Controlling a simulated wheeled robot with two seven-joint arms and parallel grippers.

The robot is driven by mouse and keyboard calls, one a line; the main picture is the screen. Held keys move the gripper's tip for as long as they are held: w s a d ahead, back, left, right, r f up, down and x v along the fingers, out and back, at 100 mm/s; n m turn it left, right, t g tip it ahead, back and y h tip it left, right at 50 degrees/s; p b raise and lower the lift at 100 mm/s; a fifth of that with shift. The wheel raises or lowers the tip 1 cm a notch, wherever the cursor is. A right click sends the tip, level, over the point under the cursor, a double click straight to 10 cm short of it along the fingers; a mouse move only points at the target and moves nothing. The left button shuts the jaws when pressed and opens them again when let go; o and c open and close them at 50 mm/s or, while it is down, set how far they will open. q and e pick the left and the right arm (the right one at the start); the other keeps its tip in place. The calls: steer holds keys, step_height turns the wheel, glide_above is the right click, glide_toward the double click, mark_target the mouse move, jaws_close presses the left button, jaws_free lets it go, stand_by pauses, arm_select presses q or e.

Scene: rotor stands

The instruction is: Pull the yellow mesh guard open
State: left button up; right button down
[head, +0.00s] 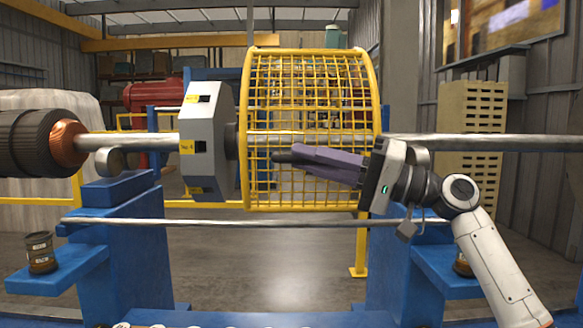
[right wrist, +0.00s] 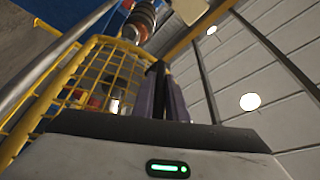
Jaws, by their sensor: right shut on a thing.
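The yellow mesh guard (head: 312,100) is a curved cage of yellow bars on a yellow post, right of the grey hub block on the shaft in the head view. It also shows at the left of the right wrist view (right wrist: 112,75). My right gripper (head: 281,157) reaches in from the right, its purple fingers closed together across the lower middle of the guard. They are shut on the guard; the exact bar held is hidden. In the right wrist view the fingers (right wrist: 159,70) stand close together beside the mesh. My left gripper is not in view.
A horizontal steel shaft (head: 480,142) runs behind my right wrist, with a thinner rod (head: 270,222) below it. Blue stands (head: 135,240) rise at both sides. A dark can (head: 40,252) sits on the left blue ledge.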

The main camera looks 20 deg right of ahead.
steer(key=shift+s+d, duration=0.15)
steer(key=shift+d, duration=0.5)
steer(key=shift+s+d, duration=0.15)
steer(key=shift+d, duration=0.5)
steer(key=c, duration=2)
jaws_free()
steer(key=shift+c, duration=0.2)
steer(key=shift+d, duration=0.1)
steer(key=shift+s+d+f, duration=0.15)
steer(key=shift+s+d, duration=0.1)
steer(key=shift+d, duration=0.05)
steer(key=b+v, duration=0.2)
steer(key=v, duration=0.7)
steer(key=shift+s, duration=0.15)
